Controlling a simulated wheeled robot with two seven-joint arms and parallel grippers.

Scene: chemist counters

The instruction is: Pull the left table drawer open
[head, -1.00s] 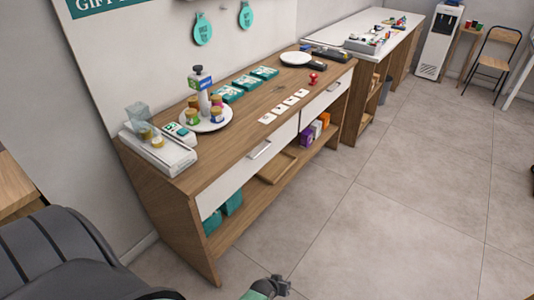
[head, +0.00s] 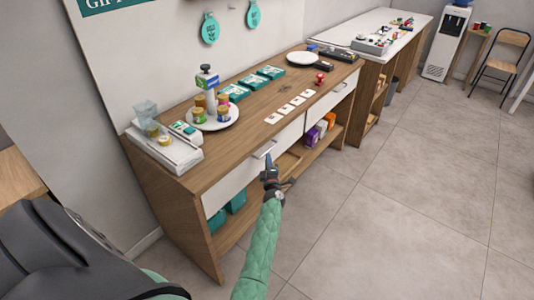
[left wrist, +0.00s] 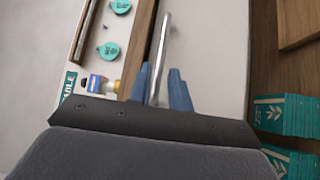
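The left table drawer (head: 231,186) has a white front with a metal bar handle (head: 265,149) and looks flush with the wooden counter (head: 196,222). My left gripper (head: 268,158) is at this handle, in front of the drawer. In the left wrist view its two blue fingers (left wrist: 162,88) stand apart. The handle (left wrist: 163,42) runs lengthwise up the picture, its near end between the fingers; I cannot tell whether either finger touches it. My right gripper is not in view.
The right drawer (head: 328,101) beside it is also shut. Below are an open shelf with teal boxes (head: 217,220) and purple boxes (head: 312,137). The countertop holds a plate with jars (head: 214,118), cards and a white scale (head: 168,152). The floor in front is clear.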

